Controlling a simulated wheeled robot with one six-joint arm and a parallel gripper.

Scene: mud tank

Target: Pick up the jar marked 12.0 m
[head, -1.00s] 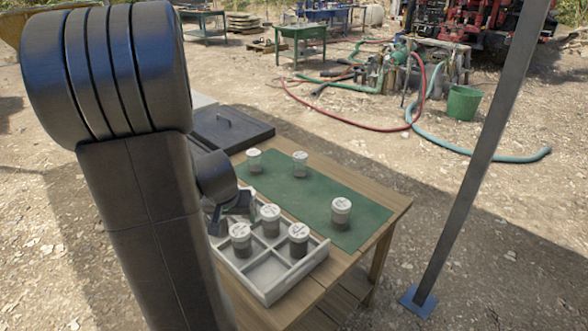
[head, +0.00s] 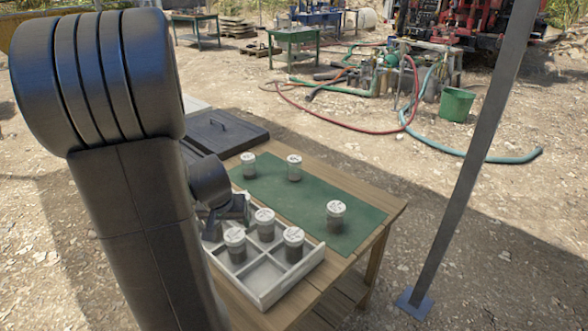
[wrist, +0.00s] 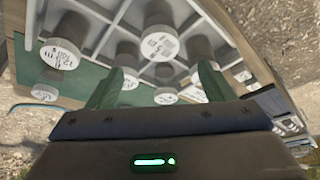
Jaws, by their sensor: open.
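Several dark jars with white lettered lids show, and I cannot read which is marked 12.0 m. In the head view, jars stand in the white divided tray (head: 268,278), among them a right one (head: 293,246), a left one (head: 235,246) and a back one (head: 265,226). Others stand on the green mat (head: 270,196): a back-left one (head: 248,166), a back-middle one (head: 294,168) and a right one (head: 336,216). My gripper (wrist: 157,82) is open and empty above the tray; lids appear beyond and between its fingers. My arm hides the tray's left part.
The wooden table (head: 385,208) carries the tray, the mat and a black lidded case (head: 225,133) at its back left. A grey steel post (head: 462,190) stands to the right. Hoses (head: 490,158) and a green bucket (head: 456,104) lie farther back on the dirt.

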